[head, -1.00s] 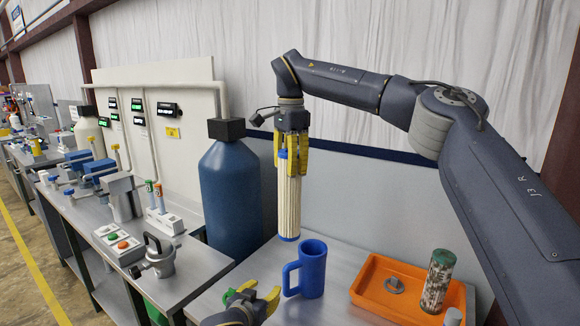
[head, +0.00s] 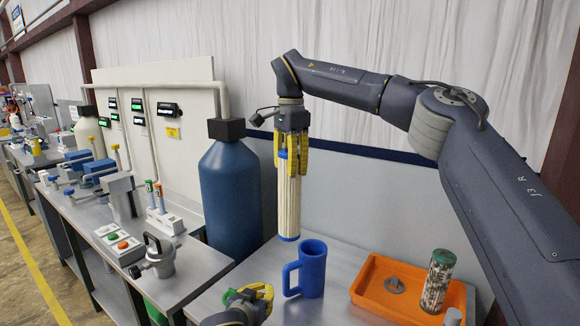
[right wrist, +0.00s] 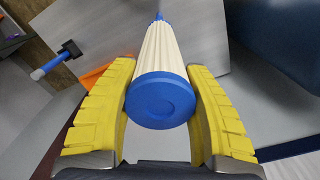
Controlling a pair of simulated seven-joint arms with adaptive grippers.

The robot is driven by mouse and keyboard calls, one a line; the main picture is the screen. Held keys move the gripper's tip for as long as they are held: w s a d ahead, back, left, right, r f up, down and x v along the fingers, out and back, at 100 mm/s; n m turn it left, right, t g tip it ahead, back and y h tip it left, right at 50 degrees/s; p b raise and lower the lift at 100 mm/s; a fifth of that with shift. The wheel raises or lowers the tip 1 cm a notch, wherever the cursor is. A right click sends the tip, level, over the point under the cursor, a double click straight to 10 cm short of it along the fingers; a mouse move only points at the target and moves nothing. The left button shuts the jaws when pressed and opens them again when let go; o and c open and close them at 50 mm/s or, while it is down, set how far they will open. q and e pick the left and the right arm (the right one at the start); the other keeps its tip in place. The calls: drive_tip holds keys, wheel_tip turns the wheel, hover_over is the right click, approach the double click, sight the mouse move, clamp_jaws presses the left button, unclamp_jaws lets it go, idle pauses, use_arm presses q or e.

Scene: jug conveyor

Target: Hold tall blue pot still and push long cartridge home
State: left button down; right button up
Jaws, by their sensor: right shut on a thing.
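The tall blue pot (head: 312,270), a mug-shaped pot with a handle on its left, stands upright on the grey table. The long cartridge (head: 288,207), white and pleated with blue ends, hangs upright above the table, left of and higher than the pot, apart from it. My right gripper (head: 291,160) is shut around its upper end; in the right wrist view the yellow fingers flank the cartridge's blue cap (right wrist: 162,100). My left gripper (head: 262,292) is low, left of the pot's handle, with a gap between. Its fingers overlap in view, so their opening is unclear.
A large blue cylinder (head: 231,195) stands behind at left. Bare table lies between pot and tray.

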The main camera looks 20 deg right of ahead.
use_arm(q)
drive_tip(key=shift+f, duration=0.45)
idle(0.8)
drive_tip(key=c, duration=1.7)
unclamp_jaws()
drive_tip(key=v, duration=1.2)
